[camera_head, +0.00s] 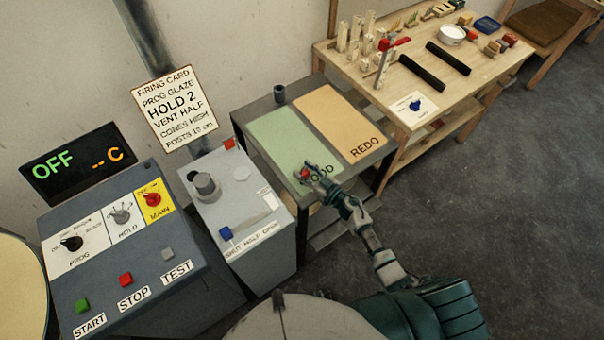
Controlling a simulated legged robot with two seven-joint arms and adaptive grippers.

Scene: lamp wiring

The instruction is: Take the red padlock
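A small red item (303,174), which looks like the red padlock, is at the front of the green GOOD panel (283,138) on the grey table. My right gripper (308,170) reaches over that panel from the lower right, with its fingertips right at the red item. The fingers partly cover it and the GOOD lettering. The view is too small to tell whether the fingers are closed on it or only beside it. My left gripper is not in view.
The orange REDO panel (340,122) is bare. To the left stand a grey vent box (262,245) and a control console (150,250) with knobs and buttons. A wooden bench (405,100) at the back right holds pegs, black bars and small parts. Open floor lies at right.

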